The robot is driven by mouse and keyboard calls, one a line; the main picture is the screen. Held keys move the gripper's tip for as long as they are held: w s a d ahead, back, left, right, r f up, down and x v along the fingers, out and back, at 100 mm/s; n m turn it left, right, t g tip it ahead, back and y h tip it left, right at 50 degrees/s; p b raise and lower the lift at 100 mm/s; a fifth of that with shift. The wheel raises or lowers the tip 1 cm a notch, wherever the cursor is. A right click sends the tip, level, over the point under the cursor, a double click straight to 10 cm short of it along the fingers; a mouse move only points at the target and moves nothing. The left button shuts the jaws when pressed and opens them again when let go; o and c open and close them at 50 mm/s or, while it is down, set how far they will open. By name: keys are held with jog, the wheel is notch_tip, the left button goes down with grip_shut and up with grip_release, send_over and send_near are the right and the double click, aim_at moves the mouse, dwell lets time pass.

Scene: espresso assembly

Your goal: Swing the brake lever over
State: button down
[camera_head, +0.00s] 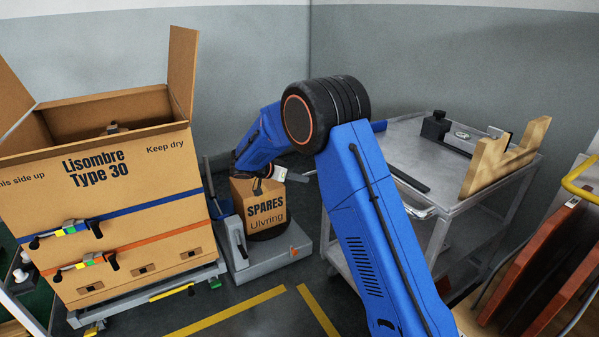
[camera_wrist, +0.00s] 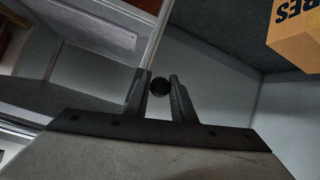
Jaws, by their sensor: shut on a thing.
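My gripper (camera_wrist: 161,90) has its two dark fingers on either side of a small black round knob, which I take to be the end of the brake lever (camera_wrist: 160,86). The jaws are shut on it. The rest of the lever is hard to make out against the dark background. The lever cannot be clearly told there.
The spares box (camera_head: 265,212) stands on a grey base (camera_head: 288,250) left of the trolley and shows in the wrist view (camera_wrist: 297,32). A large open carton (camera_head: 130,225) stands at left. A wooden cradle (camera_head: 490,170) is on the trolley. Yellow-marked floor lies in front.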

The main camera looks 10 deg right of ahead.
notch_tip(320, 180, down, 6)
jog(key=d+t+h, duration=0.1)
jog(key=t+h, duration=0.1)
jog(key=h, duration=0.2)
jog(key=shift+w+d+h, duration=0.3)
jog(key=shift+d+h, duration=0.1)
jog(key=shift+d+f, duration=0.1)
jog(key=c, duration=1.5)
grip_release()
jog(key=v, duration=1.7)
jog(key=shift+a, duration=0.25)
